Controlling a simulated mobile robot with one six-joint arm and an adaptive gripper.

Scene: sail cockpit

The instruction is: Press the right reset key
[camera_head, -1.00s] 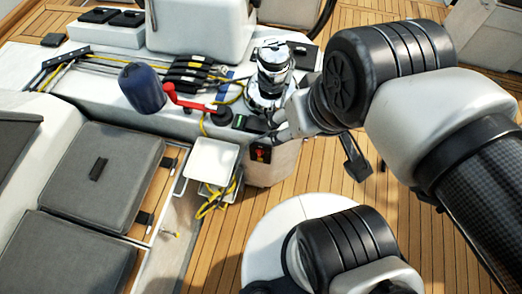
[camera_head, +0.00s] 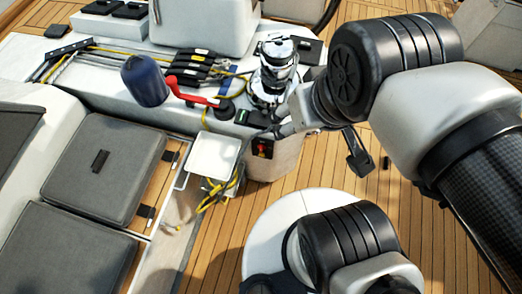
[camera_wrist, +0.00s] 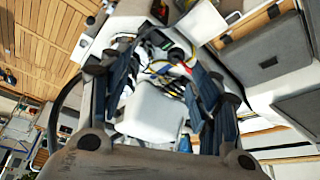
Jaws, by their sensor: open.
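In the head view, two small dark keys sit side by side on the white console beside the chrome winch. The left one (camera_head: 242,117) shows a green mark; the right one (camera_head: 258,119) is dark and partly crowded by my fingers. Which label each key carries is too small to read. My gripper (camera_head: 272,132) is at the console edge, close to the right key; contact cannot be made out. In the wrist view my gripper (camera_wrist: 162,58) is open with its two dark fingers apart, and nothing is held between them. The keys are not clear there.
The chrome winch (camera_head: 275,75) stands just behind the keys. A red handle (camera_head: 190,94), a blue cylinder (camera_head: 146,80) and black rope clutches (camera_head: 195,70) lie to the left. A red switch (camera_head: 264,148) is on the console's front face, beside a white box (camera_head: 214,155).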

